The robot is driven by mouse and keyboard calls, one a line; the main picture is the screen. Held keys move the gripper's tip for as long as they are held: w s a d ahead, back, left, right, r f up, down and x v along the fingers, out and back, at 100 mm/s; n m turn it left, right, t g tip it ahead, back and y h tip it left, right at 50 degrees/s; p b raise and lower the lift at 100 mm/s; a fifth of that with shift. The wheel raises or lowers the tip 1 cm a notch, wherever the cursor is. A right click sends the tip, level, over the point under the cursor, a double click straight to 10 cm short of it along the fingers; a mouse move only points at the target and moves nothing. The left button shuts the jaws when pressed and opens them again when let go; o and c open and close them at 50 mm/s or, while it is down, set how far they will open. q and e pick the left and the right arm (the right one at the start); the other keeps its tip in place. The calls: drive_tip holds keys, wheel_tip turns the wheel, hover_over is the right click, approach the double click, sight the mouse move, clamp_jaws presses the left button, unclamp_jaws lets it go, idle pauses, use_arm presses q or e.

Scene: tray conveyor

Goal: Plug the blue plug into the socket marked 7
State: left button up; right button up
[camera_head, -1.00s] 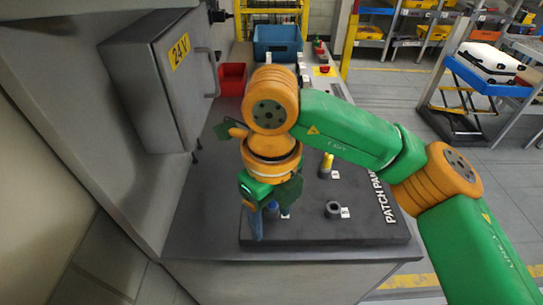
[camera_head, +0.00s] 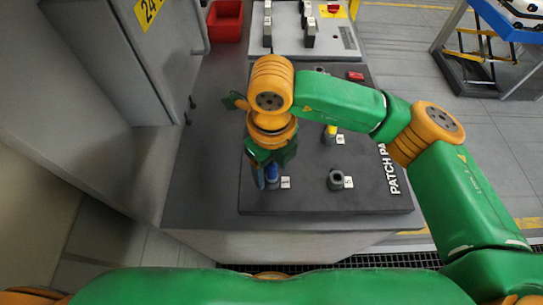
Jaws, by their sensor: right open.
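The blue plug (camera_head: 272,172) stands upright in a grey socket at the near left of the dark patch panel (camera_head: 310,202). A white label (camera_head: 285,182) is beside that socket. My right gripper (camera_head: 266,178) points down over the blue plug, with its fingers open beside it; whether they touch it I cannot tell. An empty round grey socket (camera_head: 335,181) stands to the right, with a white label (camera_head: 348,182). I cannot read the label marks with certainty, so I cannot tell which socket is 7. My left gripper is not in view.
A yellow plug (camera_head: 331,129) stands in a socket farther back, partly behind my right arm. A grey unit with switches (camera_head: 310,36) and a red bin (camera_head: 225,21) are at the back. The grey 24V cabinet (camera_head: 130,65) stands on the left. The panel's near right is clear.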

clamp_jaws()
drive_tip(key=shift+r, duration=0.1)
drive_tip(key=shift+r, duration=0.15)
drive_tip(key=shift+r+p, duration=0.75)
drive_tip(key=shift+r, duration=0.65)
drive_tip(key=shift+r+p, duration=1.15)
drive_tip(key=shift+r, duration=0.9)
